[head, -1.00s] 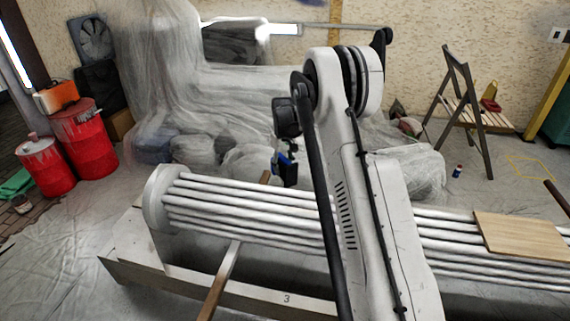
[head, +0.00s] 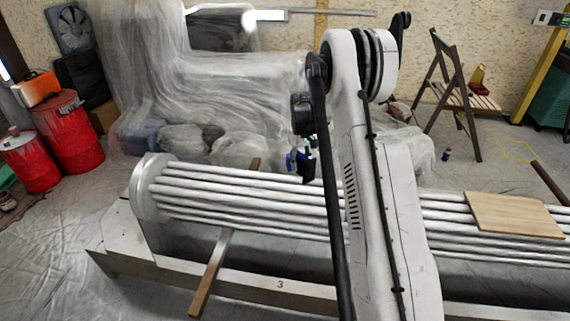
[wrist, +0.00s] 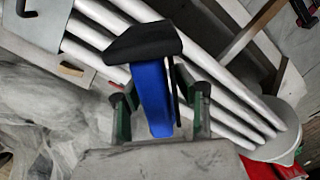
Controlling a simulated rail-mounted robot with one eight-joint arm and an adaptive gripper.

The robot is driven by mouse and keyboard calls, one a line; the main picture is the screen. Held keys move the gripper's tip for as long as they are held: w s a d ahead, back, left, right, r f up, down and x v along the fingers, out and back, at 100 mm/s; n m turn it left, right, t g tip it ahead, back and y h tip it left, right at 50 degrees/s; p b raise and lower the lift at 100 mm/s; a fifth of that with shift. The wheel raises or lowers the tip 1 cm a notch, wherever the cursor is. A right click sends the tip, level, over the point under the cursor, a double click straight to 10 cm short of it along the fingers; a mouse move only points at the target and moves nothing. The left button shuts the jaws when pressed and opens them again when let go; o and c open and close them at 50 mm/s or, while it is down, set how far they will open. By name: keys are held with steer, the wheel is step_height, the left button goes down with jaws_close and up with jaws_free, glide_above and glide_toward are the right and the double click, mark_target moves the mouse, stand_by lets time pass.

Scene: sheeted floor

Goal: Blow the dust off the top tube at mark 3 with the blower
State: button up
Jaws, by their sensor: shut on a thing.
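The bundle of long white tubes (head: 250,193) lies across the head view, its left end set in a round white end plate (head: 148,190). The mark 3 (head: 280,285) is on the pale beam in front of the tubes. My gripper (wrist: 160,104) is shut on the blower (wrist: 152,95), which has a blue body and a wide black end. In the head view my gripper (head: 304,164) is small and partly dark, above the back of the tubes and to the right of mark 3. My arm hides part of the tubes. I cannot make out dust on the top tube.
A wooden board (head: 515,214) lies on the tubes at right. A wooden stick (head: 210,278) crosses below the tubes. Plastic-sheeted items (head: 200,140) stand behind. Red drums (head: 70,140) are at left; a folding chair (head: 460,95) is at back right.

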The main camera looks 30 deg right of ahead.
steer(key=s+d+b, duration=0.2)
steer(key=s+d, duration=0.6)
steer(key=d, duration=0.1)
steer(key=shift+d, duration=0.35)
steer(key=shift+o, duration=0.8)
jaws_close()
steer(key=w+a+b, duration=0.2)
steer(key=w+a, duration=1.2)
steer(key=a, duration=0.3)
steer(key=shift+w+a, duration=0.2)
stand_by(0.7)
